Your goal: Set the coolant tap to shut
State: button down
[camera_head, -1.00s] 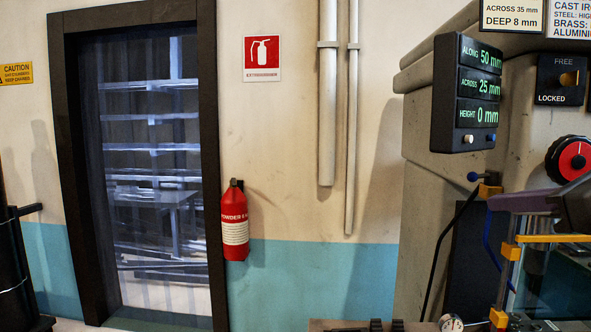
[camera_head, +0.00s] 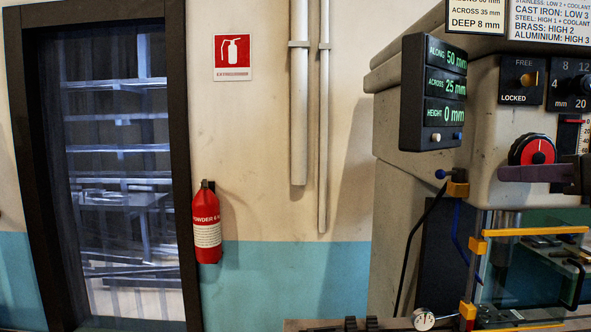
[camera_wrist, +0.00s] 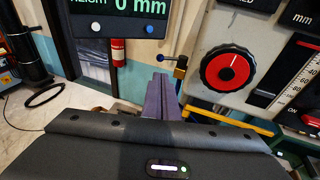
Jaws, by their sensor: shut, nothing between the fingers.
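The coolant tap appears to be the brass-coloured valve body (camera_head: 458,187) on the machine's left side, with a short lever ending in a blue ball (camera_head: 441,174). The lever points left and slightly up from the body. A blue hose runs down from it. In the wrist view the blue ball (camera_wrist: 160,58) and the brass body (camera_wrist: 180,68) show just beyond the fingertips. My gripper (camera_head: 501,173) has purple fingers, shut and empty, to the right of the tap in the head view. The fingers (camera_wrist: 160,82) also show in the wrist view. I see no contact with the lever.
A red and black dial (camera_head: 538,150) is close to my gripper. The readout box (camera_head: 432,92) hangs above the tap. A yellow-edged clear guard (camera_head: 530,232) stands below right. A black cable (camera_head: 415,245) hangs from the tap area. Open wall space lies left, with an extinguisher (camera_head: 206,225).

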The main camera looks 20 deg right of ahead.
aim_at(444, 175)
jog(key=shift+w+f, duration=0.4)
jog(key=shift+w, duration=1.7)
jog(key=shift+w+f, duration=0.4)
jog(key=shift+w, duration=1.65)
jog(key=shift+w+f, duration=0.4)
jog(key=shift+w, duration=1.7)
